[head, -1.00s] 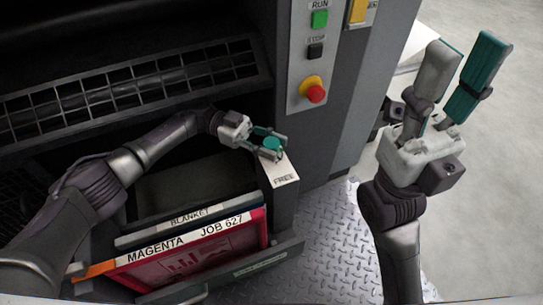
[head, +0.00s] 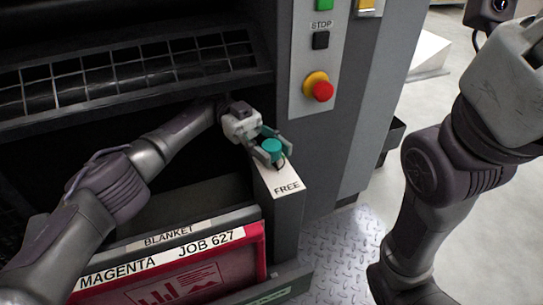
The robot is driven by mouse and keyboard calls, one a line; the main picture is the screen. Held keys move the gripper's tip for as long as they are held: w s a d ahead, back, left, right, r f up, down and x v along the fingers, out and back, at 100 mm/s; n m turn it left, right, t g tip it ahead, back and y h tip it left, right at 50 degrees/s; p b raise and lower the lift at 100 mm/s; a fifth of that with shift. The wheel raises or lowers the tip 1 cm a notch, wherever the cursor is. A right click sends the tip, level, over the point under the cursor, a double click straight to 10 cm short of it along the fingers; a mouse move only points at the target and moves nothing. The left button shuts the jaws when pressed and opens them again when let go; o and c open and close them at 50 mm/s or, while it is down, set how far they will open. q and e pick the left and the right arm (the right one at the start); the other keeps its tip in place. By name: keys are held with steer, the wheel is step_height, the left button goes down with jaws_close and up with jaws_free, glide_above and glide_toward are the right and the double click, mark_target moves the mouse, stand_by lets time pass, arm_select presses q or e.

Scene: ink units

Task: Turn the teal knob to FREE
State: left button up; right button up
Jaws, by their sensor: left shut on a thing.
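The teal knob (head: 272,147) stands on top of a narrow dark post, behind a white label (head: 284,184) that reads FREE. My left gripper (head: 271,150) is shut on the knob, with one finger on each side of it. The fingers hide part of the knob's sides, and I cannot tell which way the knob points. My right gripper (head: 520,70) shows only in part at the upper right edge. Its fingers are out of the picture, and it is well away from the knob.
A panel with a green button (head: 324,4), a black STOP button (head: 320,40) and a red stop button (head: 320,88) rises behind. Free floor (head: 345,235) lies to the right.

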stand_by(0.4)
arm_select(q)
steer(key=o, duration=1.2)
steer(key=shift+c, duration=0.2)
